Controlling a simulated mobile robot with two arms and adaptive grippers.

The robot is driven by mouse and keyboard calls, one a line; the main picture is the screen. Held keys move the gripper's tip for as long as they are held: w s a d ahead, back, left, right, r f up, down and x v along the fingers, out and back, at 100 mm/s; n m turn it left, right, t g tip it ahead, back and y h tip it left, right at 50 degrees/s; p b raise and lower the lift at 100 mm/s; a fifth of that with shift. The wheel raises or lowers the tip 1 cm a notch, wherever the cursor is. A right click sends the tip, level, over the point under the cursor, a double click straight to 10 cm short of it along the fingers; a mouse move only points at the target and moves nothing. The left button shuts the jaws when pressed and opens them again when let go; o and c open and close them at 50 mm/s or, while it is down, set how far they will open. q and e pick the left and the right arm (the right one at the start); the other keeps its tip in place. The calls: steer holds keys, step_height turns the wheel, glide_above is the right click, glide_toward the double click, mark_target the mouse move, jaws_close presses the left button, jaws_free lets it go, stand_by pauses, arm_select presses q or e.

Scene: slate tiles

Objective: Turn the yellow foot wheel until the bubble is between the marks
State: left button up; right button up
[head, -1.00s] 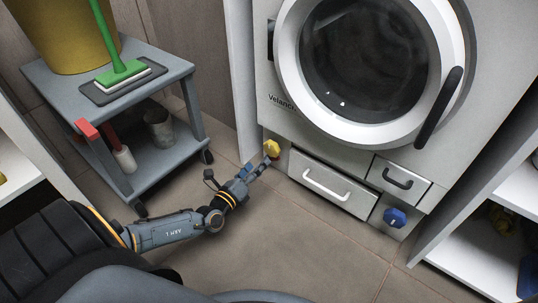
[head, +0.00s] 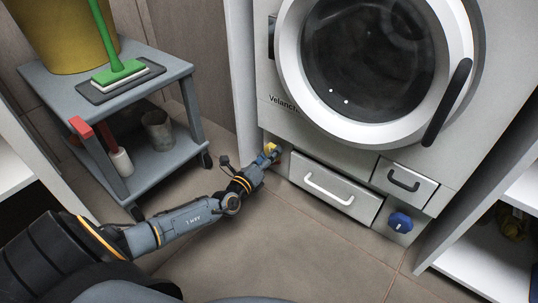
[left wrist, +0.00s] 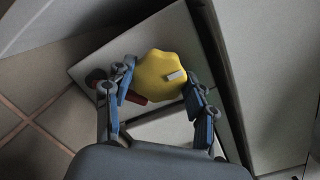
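The yellow foot wheel (head: 271,148) is at the lower left corner of the washing machine (head: 290,125), partly hidden by my left gripper (head: 266,156). In the left wrist view the yellow wheel (left wrist: 160,76) has a lobed rim and a small pale mark. My left gripper (left wrist: 158,88) is open, with one finger on each side of the wheel. The fingertips are close to its rim; firm contact cannot be made out. I cannot make out the bubble or its marks in either view. My right gripper is not in view.
A blue wheel (head: 398,222) is at the machine's lower right. Between the wheels are a wide drawer (head: 322,199) and a small drawer (head: 420,192). A grey trolley (head: 180,72) with a green brush (head: 122,72) stands left. The tiled floor in front is clear.

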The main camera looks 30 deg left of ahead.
arm_select(q)
steer(key=shift+c, duration=1.2)
steer(key=shift+f+m+t+h, duration=0.1)
steer(key=shift+m+t+h, duration=0.25)
steer(key=shift+m, duration=3.55)
steer(key=shift+f+m+t+h, duration=0.1)
steer(key=shift+m+t+h, duration=0.25)
steer(key=shift+m, duration=3.55)
steer(key=o, duration=1.1)
steer(key=shift+r, duration=0.1)
